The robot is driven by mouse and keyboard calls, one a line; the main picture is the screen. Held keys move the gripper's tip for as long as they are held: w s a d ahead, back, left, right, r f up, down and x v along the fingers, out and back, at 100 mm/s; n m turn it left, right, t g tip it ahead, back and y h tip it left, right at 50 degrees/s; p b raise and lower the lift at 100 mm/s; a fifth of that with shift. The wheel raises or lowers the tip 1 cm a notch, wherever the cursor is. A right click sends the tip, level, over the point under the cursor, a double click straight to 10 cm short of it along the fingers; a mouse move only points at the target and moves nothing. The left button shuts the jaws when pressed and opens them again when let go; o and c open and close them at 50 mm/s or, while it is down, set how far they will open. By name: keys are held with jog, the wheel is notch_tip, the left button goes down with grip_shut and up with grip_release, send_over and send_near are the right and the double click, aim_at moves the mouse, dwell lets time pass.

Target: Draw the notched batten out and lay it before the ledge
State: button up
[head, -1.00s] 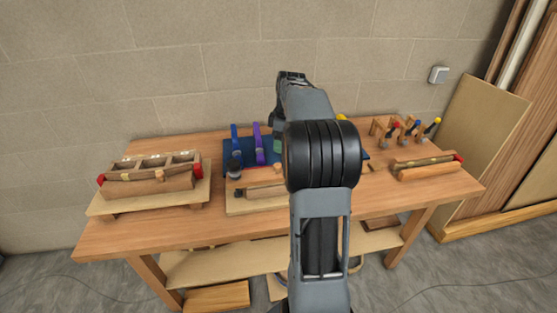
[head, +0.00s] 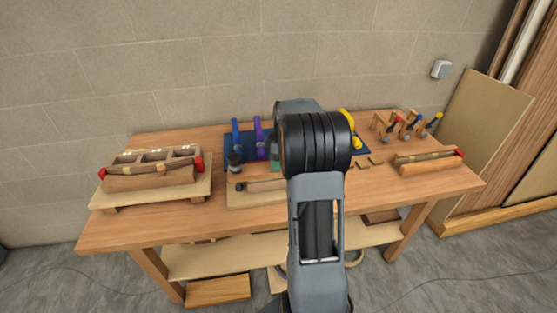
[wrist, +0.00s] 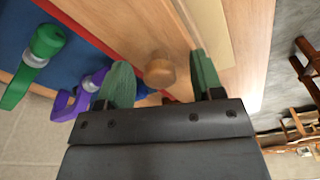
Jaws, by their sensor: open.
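My gripper (wrist: 160,82) is open, its two green fingers apart with nothing held between them. In the wrist view a round wooden knob (wrist: 159,72) shows in the gap between the fingertips; I cannot tell the depth between them. In the head view my arm hides the gripper. A long wooden bar (head: 264,186) with a dark left end lies on a pale board (head: 243,202) at the bench's middle, its right part behind my arm. No notches show clearly, so I cannot tell whether it is the batten. I cannot pick out the ledge surely either.
A dark blue mat (head: 228,146) behind carries blue (head: 236,134), purple (head: 259,140) and yellow (head: 352,126) clamps. A wooden form with red ends (head: 150,178) stands left, another (head: 430,166) right. Small-handled tools (head: 410,124) stand at the back right. The bench's front strip (head: 150,226) is clear.

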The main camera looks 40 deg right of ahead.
jog(key=shift+c, duration=0.4)
grip_shut()
jog(key=shift+s+a, duration=0.1)
jog(key=shift+s, duration=0.05)
jog(key=s+a+b, duration=0.3)
jog(key=s, duration=0.4)
jog(key=shift+s+a+r, duration=0.15)
jog(key=shift+s+a, duration=0.15)
dwell(1.0)
jog(key=shift+s+r, duration=0.1)
jog(key=shift+r, duration=0.1)
dwell(0.4)
notch_tip(320, 180, up, 8)
jog(key=s+a+p, duration=0.1)
jog(key=p, duration=0.4)
jog(key=shift+s+f+p, duration=0.2)
jog(key=shift+s+p, duration=0.1)
jog(key=shift+s, duration=0.1)
